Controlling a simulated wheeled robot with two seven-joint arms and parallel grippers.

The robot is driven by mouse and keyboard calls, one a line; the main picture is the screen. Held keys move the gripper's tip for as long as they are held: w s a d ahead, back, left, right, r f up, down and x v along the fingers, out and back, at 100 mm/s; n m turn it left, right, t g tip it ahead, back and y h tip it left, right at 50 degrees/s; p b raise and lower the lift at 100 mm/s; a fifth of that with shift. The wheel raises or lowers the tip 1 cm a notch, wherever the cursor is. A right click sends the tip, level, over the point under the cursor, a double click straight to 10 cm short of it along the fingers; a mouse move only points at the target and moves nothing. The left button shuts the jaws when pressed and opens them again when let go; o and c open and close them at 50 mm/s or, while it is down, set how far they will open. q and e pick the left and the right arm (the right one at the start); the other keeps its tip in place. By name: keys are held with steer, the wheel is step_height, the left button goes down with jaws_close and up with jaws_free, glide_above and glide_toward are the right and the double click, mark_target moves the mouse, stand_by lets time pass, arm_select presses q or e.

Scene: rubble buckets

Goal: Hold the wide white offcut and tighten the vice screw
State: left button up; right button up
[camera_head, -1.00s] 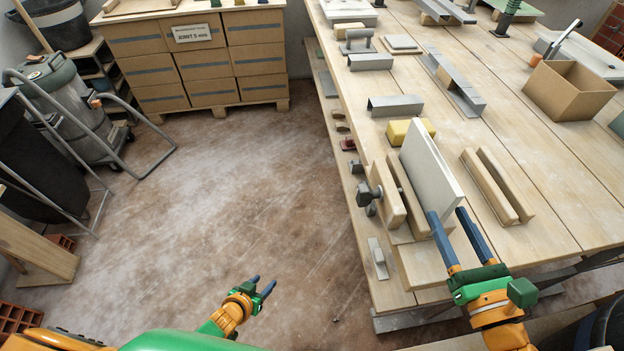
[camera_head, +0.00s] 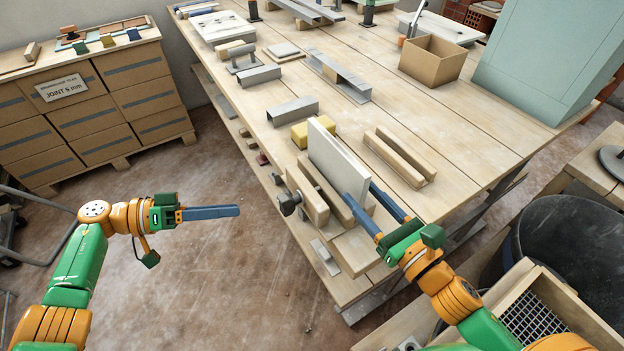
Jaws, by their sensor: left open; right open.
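The wide white offcut (camera_head: 337,158) stands on edge at the wooden vice (camera_head: 307,194) on the near left edge of the workbench. The vice has wooden jaws, and its dark screw handle (camera_head: 288,204) sticks out on the left over the floor. My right gripper (camera_head: 360,191) is open, with its blue fingers at the offcut's near end, one on each side as it appears. Contact cannot be told. My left gripper (camera_head: 238,211) is open, seen edge-on so its fingers overlap. It is empty over the floor, left of the screw handle and apart from it.
A yellow block (camera_head: 300,135) is behind the offcut, and a slotted wooden piece (camera_head: 399,158) lies to its right. Metal channels (camera_head: 292,111) and a cardboard box (camera_head: 432,62) stand farther back. A stack of drawers (camera_head: 90,105) is at left.

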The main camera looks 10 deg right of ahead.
mark_target(347, 179)
steer(key=x, duration=0.6)
steer(key=shift+s, duration=0.1)
jaws_close()
stand_by(1.1)
stand_by(1.2)
